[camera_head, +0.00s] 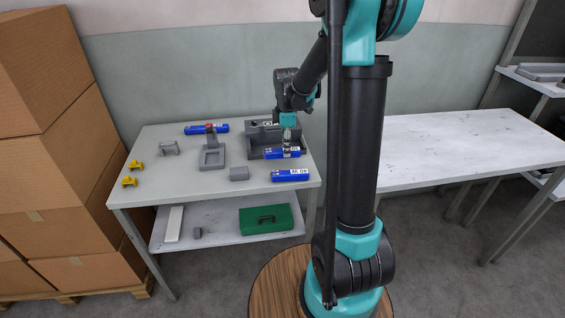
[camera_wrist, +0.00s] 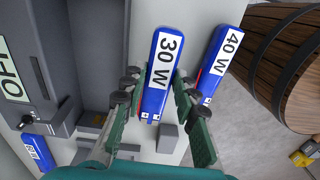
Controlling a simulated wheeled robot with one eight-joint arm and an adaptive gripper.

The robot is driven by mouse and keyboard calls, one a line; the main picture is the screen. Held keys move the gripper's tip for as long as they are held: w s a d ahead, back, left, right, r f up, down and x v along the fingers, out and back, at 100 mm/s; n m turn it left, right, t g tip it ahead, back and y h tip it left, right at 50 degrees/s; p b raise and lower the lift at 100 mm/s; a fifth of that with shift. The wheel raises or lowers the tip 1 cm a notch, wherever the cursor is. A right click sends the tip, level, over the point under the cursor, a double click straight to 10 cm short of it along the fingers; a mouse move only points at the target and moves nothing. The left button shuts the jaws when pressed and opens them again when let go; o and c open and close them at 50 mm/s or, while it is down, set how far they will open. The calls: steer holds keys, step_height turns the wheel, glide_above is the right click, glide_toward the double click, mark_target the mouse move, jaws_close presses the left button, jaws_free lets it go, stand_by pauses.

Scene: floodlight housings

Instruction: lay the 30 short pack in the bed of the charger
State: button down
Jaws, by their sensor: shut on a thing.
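My gripper (camera_wrist: 157,92) is shut on the blue 30 W pack (camera_wrist: 168,40), one finger along each long side. In the head view the pack (camera_head: 282,153) is level at the front of a grey bin; its height above the table is hard to tell. A grey stand with a rectangular recess and an upright (camera_head: 212,157), which looks like the charger, is left of the pack. Its recess looks empty. A longer blue 40 W pack (camera_head: 290,175) lies nearer the front edge; it also shows in the wrist view (camera_wrist: 222,55). Another blue pack (camera_head: 195,129) lies at the back.
A small grey block (camera_head: 239,173), a grey bracket (camera_head: 169,147) and two yellow clips (camera_head: 130,181) are on the table. A green case (camera_head: 266,219) is on the lower shelf.

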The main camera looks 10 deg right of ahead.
steer(key=shift+r, duration=3.1)
